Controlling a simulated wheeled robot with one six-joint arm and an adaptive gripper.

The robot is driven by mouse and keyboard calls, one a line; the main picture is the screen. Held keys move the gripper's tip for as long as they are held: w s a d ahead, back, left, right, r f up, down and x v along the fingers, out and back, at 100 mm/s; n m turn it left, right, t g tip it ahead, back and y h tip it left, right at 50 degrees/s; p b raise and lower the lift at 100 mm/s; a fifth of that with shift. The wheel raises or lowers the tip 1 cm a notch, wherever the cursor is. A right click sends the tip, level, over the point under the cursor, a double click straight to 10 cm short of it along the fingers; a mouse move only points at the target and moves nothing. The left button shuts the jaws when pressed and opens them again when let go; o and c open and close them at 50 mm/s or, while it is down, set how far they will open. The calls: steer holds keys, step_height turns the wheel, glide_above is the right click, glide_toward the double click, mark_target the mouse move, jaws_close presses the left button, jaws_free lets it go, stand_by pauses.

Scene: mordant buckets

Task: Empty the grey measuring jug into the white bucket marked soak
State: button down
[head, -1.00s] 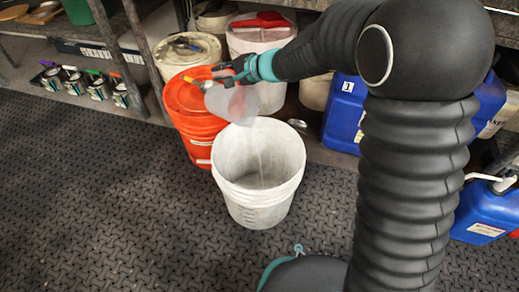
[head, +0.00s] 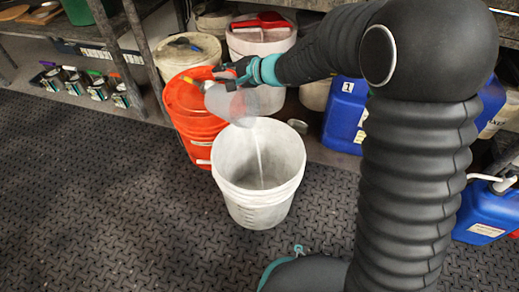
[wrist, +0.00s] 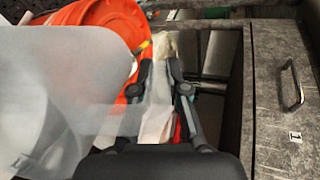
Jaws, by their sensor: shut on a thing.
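The grey measuring jug (head: 232,102) is cloudy and see-through. My gripper (head: 228,72) is shut on it and holds it tilted, mouth down, above the back left rim of the white bucket (head: 258,205). A thin pale stream falls from the jug into the bucket, which stands upright and open on the floor. Marks on the bucket's front are too small to read. In the wrist view the jug (wrist: 60,85) fills the left side, beside my gripper's fingers (wrist: 158,75). How much is left in the jug cannot be told.
An orange bucket (head: 190,112) stands just behind and left of the white one. Lidded white buckets (head: 185,52), one with a red scoop (head: 262,20), stand behind. Blue canisters (head: 345,112) are at right. Small tins (head: 100,88) sit at left. The floor in front is clear.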

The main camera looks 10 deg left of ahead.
mark_target(228, 96)
steer(key=shift+s+d+r, duration=0.1)
steer(key=shift+d, duration=0.05)
stand_by(0.3)
steer(key=shift+t+y, duration=0.4)
steer(key=shift+y, duration=0.5)
steer(key=shift+s+d+f, duration=0.5)
steer(key=shift+d+f, duration=0.25)
steer(key=shift+s+d+f, duration=0.5)
steer(key=shift+d+f, duration=0.2)
steer(key=shift+f, duration=0.05)
steer(key=shift+s+d+r+n, duration=0.1)
steer(key=shift+s+d+n, duration=0.1)
steer(key=shift+n, duration=0.1)
stand_by(0.3)
